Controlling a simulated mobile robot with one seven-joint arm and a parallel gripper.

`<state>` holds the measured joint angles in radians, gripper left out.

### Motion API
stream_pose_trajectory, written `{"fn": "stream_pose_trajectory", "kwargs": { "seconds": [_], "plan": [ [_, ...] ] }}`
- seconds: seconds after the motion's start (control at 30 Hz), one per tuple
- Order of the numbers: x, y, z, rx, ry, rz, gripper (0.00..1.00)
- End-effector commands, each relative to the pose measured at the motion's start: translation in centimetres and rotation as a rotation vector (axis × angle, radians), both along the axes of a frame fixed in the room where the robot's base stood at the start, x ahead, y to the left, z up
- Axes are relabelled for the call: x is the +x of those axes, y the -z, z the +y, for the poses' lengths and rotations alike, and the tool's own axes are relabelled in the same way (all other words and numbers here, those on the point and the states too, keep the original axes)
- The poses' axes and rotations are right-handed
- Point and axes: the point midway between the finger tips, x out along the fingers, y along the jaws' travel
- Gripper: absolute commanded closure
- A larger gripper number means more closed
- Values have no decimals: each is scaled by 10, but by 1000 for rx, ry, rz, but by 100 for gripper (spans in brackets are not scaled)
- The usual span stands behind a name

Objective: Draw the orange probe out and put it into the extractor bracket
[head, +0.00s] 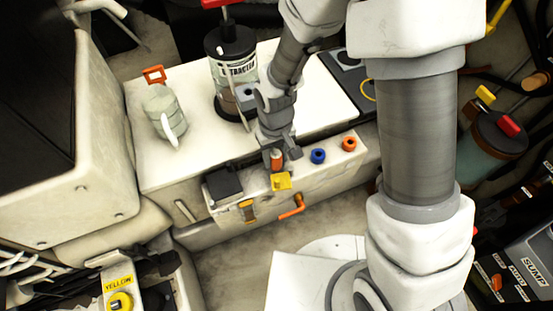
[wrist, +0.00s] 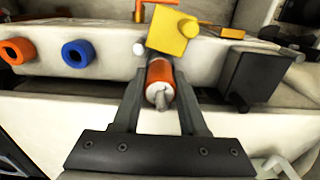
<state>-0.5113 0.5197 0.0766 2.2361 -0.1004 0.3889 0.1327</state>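The orange probe (wrist: 160,80), with a pale end, stands at the yellow block (wrist: 172,32) on the white ledge. It also shows in the head view (head: 277,157), just above the yellow block (head: 281,181). My gripper (wrist: 160,82) has its two dark fingers on either side of the probe. In the head view my gripper (head: 281,155) looks open, with a gap between its right finger and the probe. The extractor (head: 235,68), a clear cylinder with a black top and a label, stands behind on the white top. I cannot make out its bracket clearly.
A blue ring (head: 318,156) and an orange ring (head: 349,143) sit right of the probe. A black box (head: 222,185) is left of it. An orange handle (head: 292,208) sticks out below. A pale mug (head: 165,114) stands on the white top, left of the extractor.

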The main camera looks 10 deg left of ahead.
Motion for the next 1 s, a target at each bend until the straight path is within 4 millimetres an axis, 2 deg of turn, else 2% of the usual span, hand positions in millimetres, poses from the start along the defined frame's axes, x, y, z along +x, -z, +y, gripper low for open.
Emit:
{"fn": "stream_pose_trajectory", "kwargs": {
  "seconds": [0.03, 0.23, 1.0],
  "plan": [
    [0, 0, 0, 0, 0, 0, 64],
    [0, 0, 0, 0, 0, 0, 100],
    [0, -8, 0, 0, 0, 0, 100]
  ]
}}
